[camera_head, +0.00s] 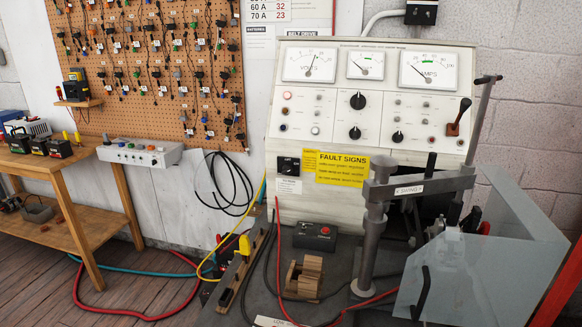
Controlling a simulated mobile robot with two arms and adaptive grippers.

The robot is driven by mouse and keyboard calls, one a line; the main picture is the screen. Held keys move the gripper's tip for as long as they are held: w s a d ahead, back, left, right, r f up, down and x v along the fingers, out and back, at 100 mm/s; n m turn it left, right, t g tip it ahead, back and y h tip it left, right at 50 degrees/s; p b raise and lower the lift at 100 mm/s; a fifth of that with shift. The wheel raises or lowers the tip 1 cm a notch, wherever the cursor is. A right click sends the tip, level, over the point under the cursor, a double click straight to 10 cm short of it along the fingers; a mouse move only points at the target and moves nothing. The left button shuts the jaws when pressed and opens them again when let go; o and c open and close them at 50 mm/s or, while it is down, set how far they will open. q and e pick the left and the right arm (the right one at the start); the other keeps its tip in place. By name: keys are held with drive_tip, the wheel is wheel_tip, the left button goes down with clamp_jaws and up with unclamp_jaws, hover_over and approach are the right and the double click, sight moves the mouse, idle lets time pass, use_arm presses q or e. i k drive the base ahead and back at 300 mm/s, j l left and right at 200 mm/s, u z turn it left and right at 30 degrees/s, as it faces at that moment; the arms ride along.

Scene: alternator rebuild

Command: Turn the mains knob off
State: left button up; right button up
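A test bench panel (340,200) stands against the wall, with gauges, buttons and black knobs. A black square switch plate with a rotary knob (288,165) sits at its lower left, above a small white label too small to read. It looks like the mains knob, but I cannot read its marking or position. Other black knobs sit higher, one in the upper middle (357,101), one below it (355,133) and one to the right (397,136). Neither of my grippers is in view.
A grey metal clamp post (373,235) and a clear guard (490,265) stand before the panel's right side. A wooden table (60,165) stands left.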

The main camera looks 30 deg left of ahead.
sight(287, 169)
drive_tip(key=k+j+u, duration=0.1)
drive_tip(key=j, duration=0.4)
drive_tip(key=k+j+u, duration=0.1)
drive_tip(key=j, duration=0.45)
drive_tip(key=k+j+u, duration=0.1)
drive_tip(key=j, duration=0.4)
